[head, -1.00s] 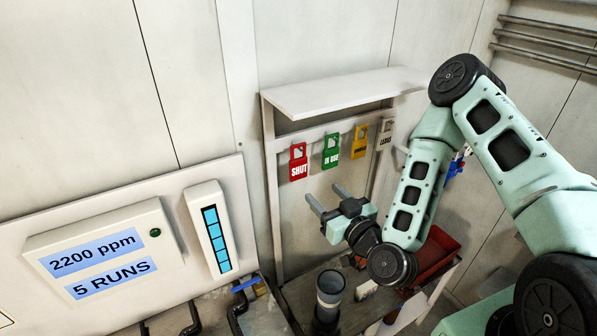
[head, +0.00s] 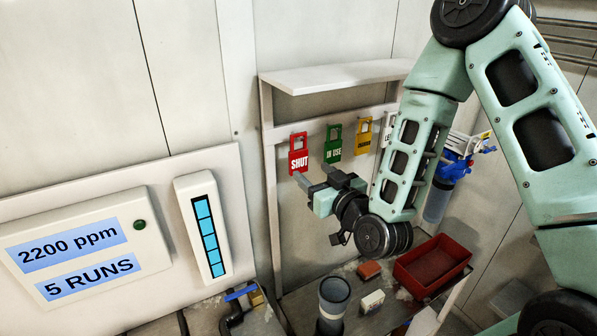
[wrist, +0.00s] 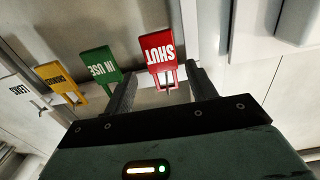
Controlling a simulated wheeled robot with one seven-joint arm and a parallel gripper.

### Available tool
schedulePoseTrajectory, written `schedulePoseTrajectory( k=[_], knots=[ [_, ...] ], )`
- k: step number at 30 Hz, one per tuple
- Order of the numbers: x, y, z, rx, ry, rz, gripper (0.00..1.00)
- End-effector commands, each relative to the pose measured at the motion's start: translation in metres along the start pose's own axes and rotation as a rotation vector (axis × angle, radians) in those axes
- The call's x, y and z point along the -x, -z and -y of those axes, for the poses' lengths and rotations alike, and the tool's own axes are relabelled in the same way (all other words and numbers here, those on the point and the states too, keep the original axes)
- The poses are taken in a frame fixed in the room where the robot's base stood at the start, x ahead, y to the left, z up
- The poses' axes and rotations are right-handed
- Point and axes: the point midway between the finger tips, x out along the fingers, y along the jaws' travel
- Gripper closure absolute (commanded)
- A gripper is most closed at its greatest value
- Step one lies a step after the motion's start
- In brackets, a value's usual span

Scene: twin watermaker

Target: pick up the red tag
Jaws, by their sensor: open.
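The red tag (head: 298,155), marked SHUT, hangs at the left end of a row of tags on the rack's rail. My gripper (head: 313,174) is just below and slightly right of it in the head view, its fingers pointing up and left. In the wrist view the red tag (wrist: 161,55) appears upside down, ahead of and roughly between the fingertips of my gripper (wrist: 163,82). The fingers are spread apart with nothing held between them. Whether a finger touches the tag cannot be told.
A green IN USE tag (head: 333,144) and a yellow tag (head: 364,138) hang to the right. A white tag is partly hidden by my arm. A shelf (head: 335,78) juts out above. Below are a grey cup (head: 334,300) and a red bin (head: 433,263).

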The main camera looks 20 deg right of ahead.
Motion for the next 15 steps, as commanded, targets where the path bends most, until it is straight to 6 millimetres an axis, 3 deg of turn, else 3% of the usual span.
schedulePoseTrajectory(
  k=[9,15],
  knots=[
    [-0.036,0.004,-0.001,-0.002,-0.002,-0.001,0.44],
    [-0.046,0.004,0.0,0.0,-0.001,0.0,0.44]
  ],
)
